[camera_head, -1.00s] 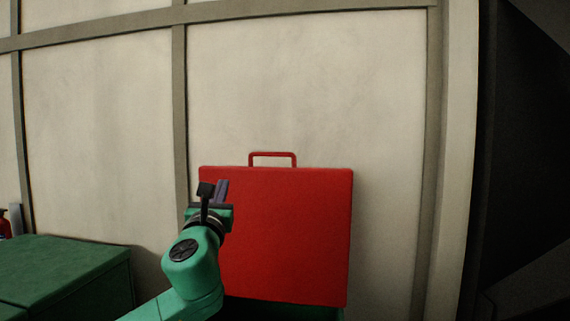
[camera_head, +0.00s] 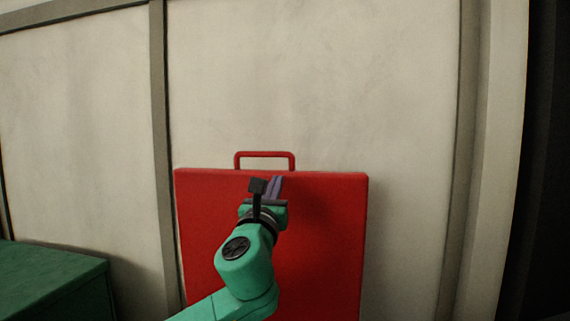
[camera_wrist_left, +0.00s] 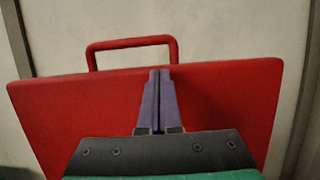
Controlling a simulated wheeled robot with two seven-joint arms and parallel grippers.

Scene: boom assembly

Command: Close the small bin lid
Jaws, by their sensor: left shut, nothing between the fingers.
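The red lid (camera_head: 325,240) of the small bin stands upright, raised open, in front of the wall. A red loop handle (camera_head: 265,154) sticks up from its top edge. The lid also fills much of the left wrist view (camera_wrist_left: 75,110), with its handle (camera_wrist_left: 131,44) at the top. My left gripper (camera_head: 275,184) is in front of the lid, just below the top edge and handle. Its purple fingers (camera_wrist_left: 156,85) are together and hold nothing. Whether they touch the lid I cannot tell. The bin body below the lid is out of view. My right gripper is not in view.
A dark green box (camera_head: 55,280) with a flat top stands at the lower left. A pale panelled wall (camera_head: 320,80) with grey-brown strips rises behind the lid. A dark area lies at the far right edge. Bare wall shows on both sides of the lid.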

